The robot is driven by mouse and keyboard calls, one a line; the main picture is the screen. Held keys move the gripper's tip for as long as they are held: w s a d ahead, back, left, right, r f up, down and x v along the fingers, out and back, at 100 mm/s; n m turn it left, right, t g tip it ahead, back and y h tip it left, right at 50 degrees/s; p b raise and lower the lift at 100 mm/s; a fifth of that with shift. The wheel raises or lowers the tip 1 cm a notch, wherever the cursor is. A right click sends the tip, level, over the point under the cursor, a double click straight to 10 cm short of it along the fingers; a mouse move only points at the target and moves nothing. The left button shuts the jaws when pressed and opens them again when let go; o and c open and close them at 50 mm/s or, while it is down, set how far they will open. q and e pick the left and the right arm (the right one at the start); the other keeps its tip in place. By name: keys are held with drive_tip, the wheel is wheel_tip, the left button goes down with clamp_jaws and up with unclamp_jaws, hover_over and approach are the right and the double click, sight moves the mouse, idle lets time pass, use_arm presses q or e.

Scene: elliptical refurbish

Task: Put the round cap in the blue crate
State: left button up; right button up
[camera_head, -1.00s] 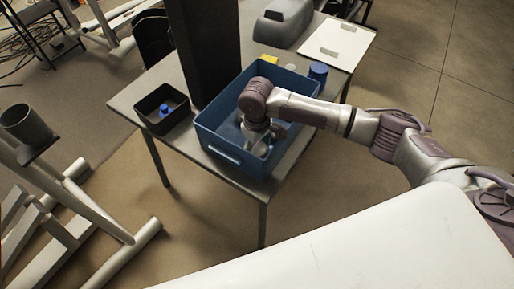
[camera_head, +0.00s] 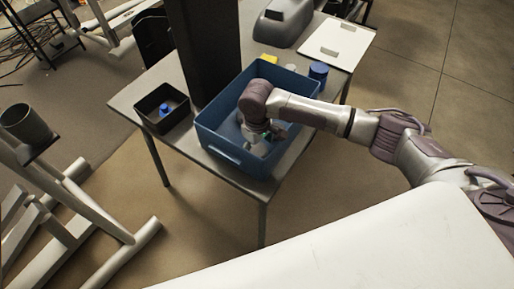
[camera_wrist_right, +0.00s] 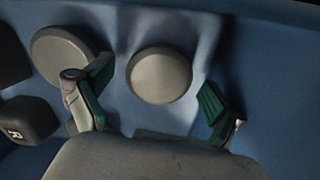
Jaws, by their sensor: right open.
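The blue crate (camera_head: 222,152) stands on the grey table, and my right gripper (camera_head: 262,143) reaches down into it from above. In the right wrist view, a round pale grey cap (camera_wrist_right: 160,76) lies on the blue crate floor (camera_wrist_right: 262,75), between the spread green-padded fingers of my right gripper (camera_wrist_right: 155,86). The fingers look apart from it. A second similar round piece (camera_wrist_right: 60,55) lies to the left, partly behind the left finger. I cannot tell which of the two is the task's cap. My left gripper is not in view.
Black blocks (camera_wrist_right: 25,118) lie at the left in the wrist view. A small black bin (camera_head: 150,119) with a blue item stands left of the crate. A dark column (camera_head: 203,55) rises behind it. A blue-lidded jar (camera_head: 318,73) stands at its far right corner.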

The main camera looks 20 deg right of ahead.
sight(257, 150)
wheel_tip(257, 150, up, 12)
idle(0.4)
idle(0.4)
